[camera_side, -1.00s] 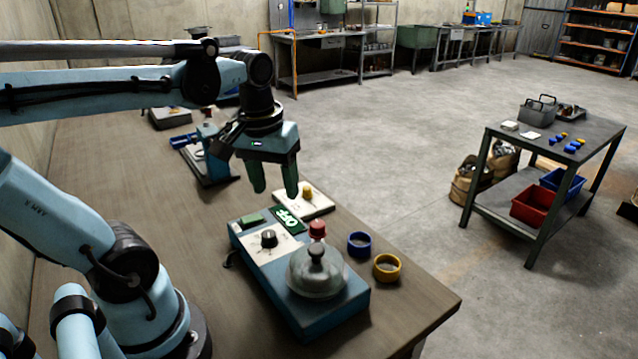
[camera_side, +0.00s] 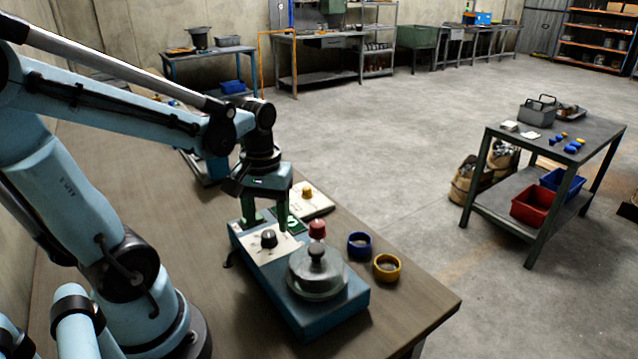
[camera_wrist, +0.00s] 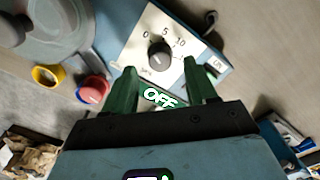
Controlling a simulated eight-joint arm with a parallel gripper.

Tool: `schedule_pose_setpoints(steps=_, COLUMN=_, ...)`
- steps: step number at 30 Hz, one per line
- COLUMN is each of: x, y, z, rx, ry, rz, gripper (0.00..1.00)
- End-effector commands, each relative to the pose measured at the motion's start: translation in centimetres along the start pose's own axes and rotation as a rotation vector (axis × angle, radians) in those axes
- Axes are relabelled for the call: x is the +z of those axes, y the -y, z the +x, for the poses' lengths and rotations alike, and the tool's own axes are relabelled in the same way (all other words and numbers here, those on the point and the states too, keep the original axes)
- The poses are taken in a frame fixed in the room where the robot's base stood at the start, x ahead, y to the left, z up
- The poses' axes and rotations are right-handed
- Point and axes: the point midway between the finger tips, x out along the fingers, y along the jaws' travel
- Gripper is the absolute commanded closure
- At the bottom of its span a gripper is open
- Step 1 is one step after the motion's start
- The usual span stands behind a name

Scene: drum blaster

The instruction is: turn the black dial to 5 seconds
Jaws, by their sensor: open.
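The black dial (camera_side: 269,239) sits on a pale plate on top of the blue machine (camera_side: 335,317). In the wrist view the dial (camera_wrist: 159,54) shows with the marks 0, 5 and 10 along its far side. I cannot tell surely which mark its pointer faces. My gripper (camera_side: 265,223) is open and points down just behind the dial, at the machine's back end. In the wrist view my gripper (camera_wrist: 161,72) has its empty fingers spread, with the dial beyond the tips and between them in the picture. No contact with the dial shows.
A green OFF sign (camera_wrist: 158,97) lies between my fingers in the wrist view. A red knob (camera_side: 317,229) and a clear dome (camera_side: 316,275) stand near the dial. A blue ring (camera_side: 360,243) and yellow ring (camera_side: 386,267) lie right of the machine.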

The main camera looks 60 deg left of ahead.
Motion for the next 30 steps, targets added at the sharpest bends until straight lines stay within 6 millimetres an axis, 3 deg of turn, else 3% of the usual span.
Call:
schedule_pose_setpoints(steps=9, x=0.0, y=0.0, z=2.4, rx=0.000, ry=-0.001, rz=0.000, gripper=0.43)
schedule_pose_setpoints(steps=21, x=0.0, y=0.0, z=2.8, rx=0.000, ry=0.000, rz=0.000, gripper=0.43)
schedule_pose_setpoints(steps=30, x=0.0, y=0.0, z=2.8, rx=0.000, ry=0.000, rz=0.000, gripper=0.89)
